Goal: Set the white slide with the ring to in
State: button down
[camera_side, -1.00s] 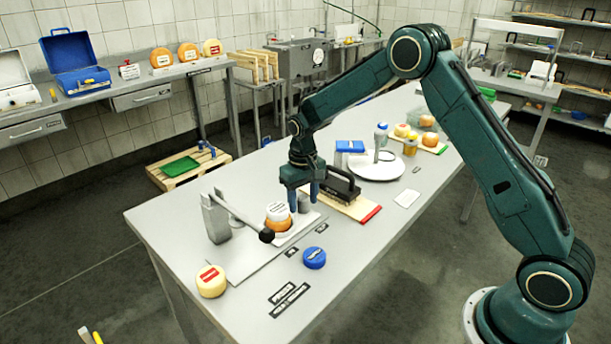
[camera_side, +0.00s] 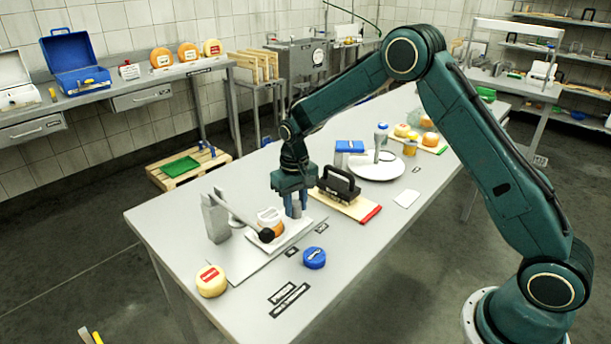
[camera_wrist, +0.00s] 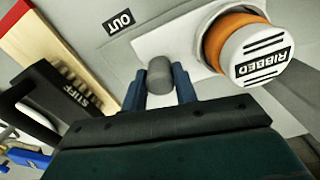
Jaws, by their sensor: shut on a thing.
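The white slide (camera_side: 290,235) lies flat on the bench, under the press lever (camera_side: 238,213). In the wrist view the slide (camera_wrist: 146,44) carries a pale ring around the base of an orange cheese (camera_wrist: 214,40), whose white top reads RIBBED. The cheese (camera_side: 268,224) is partly behind the lever's black knob in the side view. My gripper (camera_side: 296,212) is shut on the slide's grey upright peg (camera_wrist: 160,74), with one blue finger on each side. An OUT label (camera_wrist: 118,22) is on the bench beside the slide. The other label (camera_side: 291,252) is too small to read.
A blue disc (camera_side: 314,258) and a yellow cheese (camera_side: 211,281) lie at the front.

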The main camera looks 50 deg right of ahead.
aim_at(269, 213)
jog(key=a, duration=0.8)
jog(key=shift+a, duration=0.35)
jog(key=c, duration=1.1)
grip_release()
jog(key=shift+a, duration=0.1)
jog(key=shift+r, duration=0.1)
jog(key=shift+r, duration=0.35)
notch_tip(269, 213, up, 13)
